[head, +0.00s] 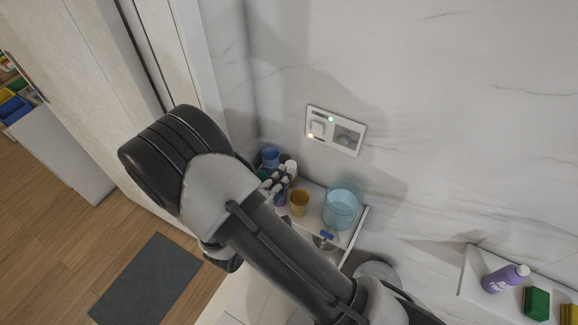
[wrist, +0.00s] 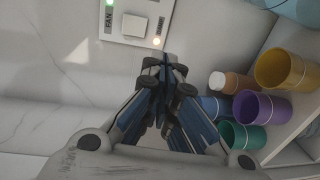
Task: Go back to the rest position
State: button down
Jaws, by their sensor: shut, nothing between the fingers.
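My gripper (wrist: 165,72) is shut and empty in the wrist view, its fingertips together just below the wall switch panel (wrist: 134,22). I cannot tell whether they touch the wall. In the head view my arm reaches up from the lower right, and my gripper (head: 276,181) shows partly behind it, over the cups. The white switch panel (head: 336,130) is on the marble wall above, with a green light and a warm light lit. One label on it reads FAN.
A shelf (head: 357,226) below the panel holds a yellow cup (head: 300,203), a blue cup (head: 271,156) and a clear blue bucket (head: 342,205). Purple (wrist: 262,107) and green (wrist: 241,136) cups stand close by my fingers. Floor is open at left.

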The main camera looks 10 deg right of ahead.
dwell(0.5)
jog(key=s+d+r+m+g+h+b, duration=0.1)
jog(key=s+d+r+m+g+b, duration=0.1)
jog(key=s+d+r+m+g, duration=0.35)
jog(key=s+d+r+m+g+h+b, duration=0.1)
jog(key=s+d+r+m+g, duration=0.2)
jog(key=s+d+r+g, duration=0.5)
jog(key=s+d+f+m+y+b, duration=0.1)
jog(key=s+d+m+y+b, duration=0.1)
jog(key=s+y, duration=0.45)
jog(key=s+a+r+t+y+b, duration=0.2)
jog(key=a+r+t+y, duration=0.1)
jog(key=a+t+y, duration=0.2)
jog(key=shift+a, duration=0.55)
